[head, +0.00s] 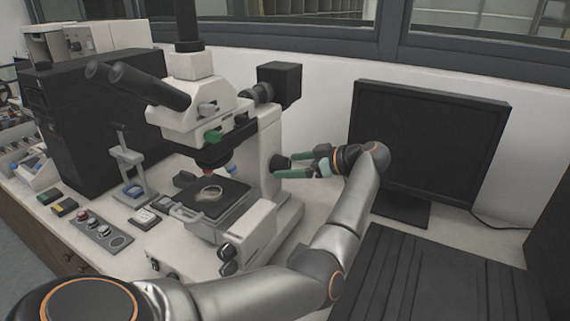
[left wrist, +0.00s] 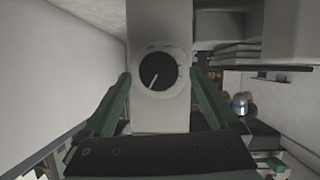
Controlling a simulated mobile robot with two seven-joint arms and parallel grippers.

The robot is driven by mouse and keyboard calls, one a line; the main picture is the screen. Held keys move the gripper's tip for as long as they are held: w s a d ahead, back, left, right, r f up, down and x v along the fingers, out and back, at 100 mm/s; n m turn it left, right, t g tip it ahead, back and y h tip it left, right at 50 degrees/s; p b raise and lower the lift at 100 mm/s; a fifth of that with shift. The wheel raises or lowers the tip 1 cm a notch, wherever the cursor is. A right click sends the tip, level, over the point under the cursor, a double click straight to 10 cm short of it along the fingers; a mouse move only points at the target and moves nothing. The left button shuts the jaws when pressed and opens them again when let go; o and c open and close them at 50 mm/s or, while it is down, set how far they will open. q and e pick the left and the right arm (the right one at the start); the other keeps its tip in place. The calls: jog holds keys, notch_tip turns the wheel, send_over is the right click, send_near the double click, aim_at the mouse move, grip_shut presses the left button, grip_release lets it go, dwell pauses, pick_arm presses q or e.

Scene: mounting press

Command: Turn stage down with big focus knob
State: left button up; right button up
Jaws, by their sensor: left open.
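The white microscope (head: 268,140) stands on the bench in the head view. Its dark stage (head: 234,190) carries a small round dish. A black round knob (head: 279,163) is on the column's right side. My left gripper (head: 289,166) is open, with its green fingers pointing at this knob. In the left wrist view the knob (left wrist: 158,71) has a white pointer line and lies between the fingers, with gaps on both sides. Other black knobs (head: 228,254) are low on the microscope's near side. I cannot tell which is the big focus knob. My right gripper is not in view.
A black monitor (head: 430,140) stands behind my left wrist at the right. A control panel with buttons (head: 100,230) and a small stand (head: 128,165) are left of the microscope. A large black box (head: 85,120) stands at the back left.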

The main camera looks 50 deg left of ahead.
pick_arm(q)
jog(key=shift+x, duration=1.3)
jog(key=shift+c, duration=0.3)
jog(key=c, duration=1.3)
jog(key=shift+d+n+t+p, duration=0.1)
jog(key=shift+n+t+p, duration=0.4)
jog(key=shift+n+p, duration=0.4)
jog(key=shift+f+n+t+y, duration=0.1)
jog(key=shift+n+t+y, duration=0.4)
jog(key=shift+n, duration=0.2)
jog(key=shift+n+t, duration=0.3)
jog(key=shift+n, duration=0.4)
jog(key=shift+y, duration=0.3)
